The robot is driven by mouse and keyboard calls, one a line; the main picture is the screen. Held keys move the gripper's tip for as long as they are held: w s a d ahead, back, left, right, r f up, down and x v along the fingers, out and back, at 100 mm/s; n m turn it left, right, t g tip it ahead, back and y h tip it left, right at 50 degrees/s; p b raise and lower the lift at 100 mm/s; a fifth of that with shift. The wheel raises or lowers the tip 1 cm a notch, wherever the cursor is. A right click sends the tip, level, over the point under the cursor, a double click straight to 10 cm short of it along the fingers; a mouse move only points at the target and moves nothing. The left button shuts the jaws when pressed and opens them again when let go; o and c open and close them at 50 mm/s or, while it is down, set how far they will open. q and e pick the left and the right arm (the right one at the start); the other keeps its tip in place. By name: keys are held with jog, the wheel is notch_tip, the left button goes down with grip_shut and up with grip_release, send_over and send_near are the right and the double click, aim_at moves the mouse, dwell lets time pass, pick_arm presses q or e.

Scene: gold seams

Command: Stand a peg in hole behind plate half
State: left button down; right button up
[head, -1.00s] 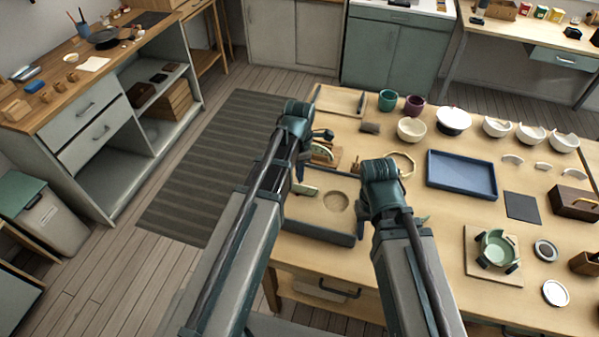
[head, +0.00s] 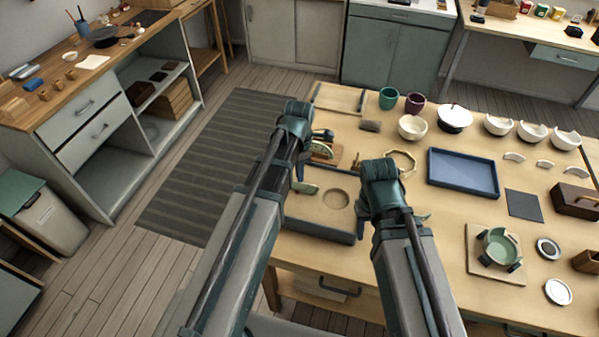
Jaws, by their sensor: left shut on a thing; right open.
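My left gripper (head: 323,135) is over the back left of the table, mostly hidden by its own arm; the thing it holds cannot be made out. Close to it, a pale plate half (head: 322,150) stands upright in a small wooden rack, partly covered by the arm. The rack's holes are not visible. A small wooden piece (head: 357,160), perhaps a peg, is to the right of the rack. A pale green curved piece (head: 306,188) lies at the left of the sand tray (head: 318,227). My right gripper (head: 421,217) is right of the tray, largely hidden by its arm, and seems empty.
A pale polygonal ring (head: 403,160) and a blue tray (head: 462,173) lie right of the rack. Bowls (head: 412,127) and cups (head: 388,98) stand at the back. A clamped green bowl (head: 497,247) sits on a board at the right.

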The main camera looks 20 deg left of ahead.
pick_arm(q)
jog(key=shift+c, duration=2.2)
grip_release()
jog(key=shift+r, duration=0.2)
jog(key=shift+r+p, duration=2.85)
jog(key=shift+p, duration=0.15)
jog(key=s+d+m, duration=0.5)
jog(key=s+m, duration=0.2)
jog(key=m, duration=0.7)
jog(key=s+d+m+y, duration=0.1)
jog(key=s+d+m, duration=0.4)
jog(key=m, duration=0.9)
jog(key=shift+s+d+m, duration=0.25)
jog(key=shift+s+m, duration=0.05)
jog(key=shift+s, duration=0.85)
